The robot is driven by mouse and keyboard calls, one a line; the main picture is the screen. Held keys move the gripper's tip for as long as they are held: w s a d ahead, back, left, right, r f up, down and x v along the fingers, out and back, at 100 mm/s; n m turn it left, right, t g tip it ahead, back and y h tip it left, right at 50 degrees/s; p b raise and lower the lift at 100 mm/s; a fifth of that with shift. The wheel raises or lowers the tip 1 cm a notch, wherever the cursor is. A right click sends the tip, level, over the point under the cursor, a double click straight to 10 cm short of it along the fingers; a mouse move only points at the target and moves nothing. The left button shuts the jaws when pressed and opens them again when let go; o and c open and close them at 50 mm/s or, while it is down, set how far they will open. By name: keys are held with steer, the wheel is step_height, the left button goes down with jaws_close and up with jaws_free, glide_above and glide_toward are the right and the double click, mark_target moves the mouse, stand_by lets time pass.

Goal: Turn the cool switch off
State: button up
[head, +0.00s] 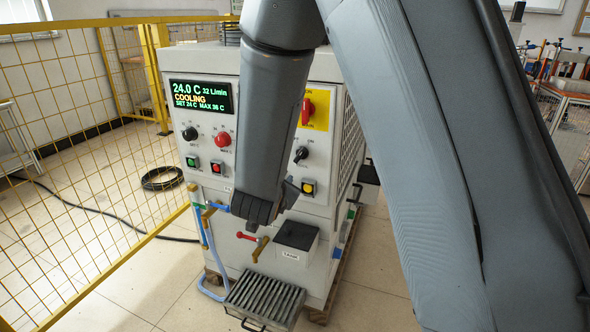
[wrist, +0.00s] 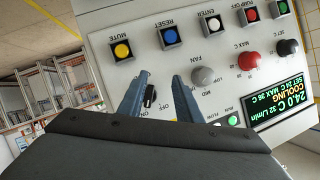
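The switch, a small black knob (wrist: 150,97) with "ON" and "OFF" lettering beside it, is on the heater's pale front panel. It also shows in the head view (head: 300,154), below a red rotary switch and above a yellow button. Its exact setting is unclear. My gripper (wrist: 160,92) is open, its two blue-grey fingers reaching towards the panel in the wrist view. The knob shows between the fingers, closer to the left one; whether they touch is unclear. In the head view my arm hides most of the gripper. The display (head: 201,96) reads "COOLING".
A red switch on a yellow plate (head: 315,110) sits just above the knob. A yellow button (wrist: 122,50), a blue button (wrist: 169,36) and a grey fan knob (wrist: 203,76) are close by. A yellow mesh fence (head: 80,150) stands left of the heater.

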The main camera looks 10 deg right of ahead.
mark_target(298, 157)
steer(key=w+d+m+h, duration=0.1)
steer(key=d+h, duration=0.1)
steer(key=w+d+r+m+t+h+b, duration=0.1)
steer(key=w+d, duration=0.1)
steer(key=w+d+m+h, duration=0.1)
steer(key=w+d+h, duration=0.1)
steer(key=shift+r+t+h+b, duration=0.3)
steer(key=shift+r+t, duration=0.05)
steer(key=shift+t, duration=0.05)
stand_by(0.3)
steer(key=shift+a, duration=0.1)
jaws_close()
